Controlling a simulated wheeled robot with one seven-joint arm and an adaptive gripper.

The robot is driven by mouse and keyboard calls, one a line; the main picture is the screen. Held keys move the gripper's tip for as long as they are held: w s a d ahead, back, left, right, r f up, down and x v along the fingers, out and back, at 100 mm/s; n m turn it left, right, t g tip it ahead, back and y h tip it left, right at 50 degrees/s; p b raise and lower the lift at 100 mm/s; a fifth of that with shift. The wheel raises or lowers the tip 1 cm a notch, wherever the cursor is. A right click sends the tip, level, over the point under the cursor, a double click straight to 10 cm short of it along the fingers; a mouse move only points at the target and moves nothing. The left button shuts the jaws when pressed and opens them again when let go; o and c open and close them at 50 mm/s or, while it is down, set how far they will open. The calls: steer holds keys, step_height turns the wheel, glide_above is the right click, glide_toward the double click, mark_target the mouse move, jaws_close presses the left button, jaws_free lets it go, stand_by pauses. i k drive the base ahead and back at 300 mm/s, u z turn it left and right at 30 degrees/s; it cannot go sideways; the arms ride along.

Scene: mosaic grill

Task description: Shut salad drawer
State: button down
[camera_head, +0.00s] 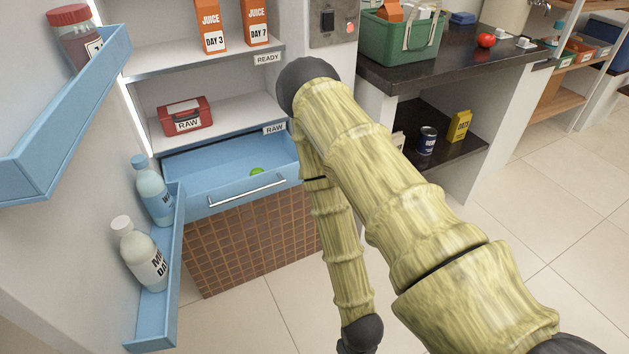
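The salad drawer (216,198) is the light-blue drawer at the bottom of the fridge, with a pale bar handle (247,190) across its front. It is pulled out, so its inside shows from above. A small green item (257,171) lies inside near the front wall. My arm crosses the right of the picture, and one of its links hangs just right of the drawer's right end. I cannot tell whether that link touches the drawer. My gripper is not in view.
The open fridge door at left carries blue shelves (162,290) with a water bottle (153,190) and a milk bottle (139,255). A red RAW box (185,118) sits on the shelf above the drawer. A dark counter (440,72) stands at right. Tiled floor (262,320) is free in front.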

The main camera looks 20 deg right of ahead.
mark_target(215, 178)
steer(key=k, duration=0.7)
steer(key=z, duration=1.9)
steer(key=i, duration=0.75)
steer(key=u, duration=1.95)
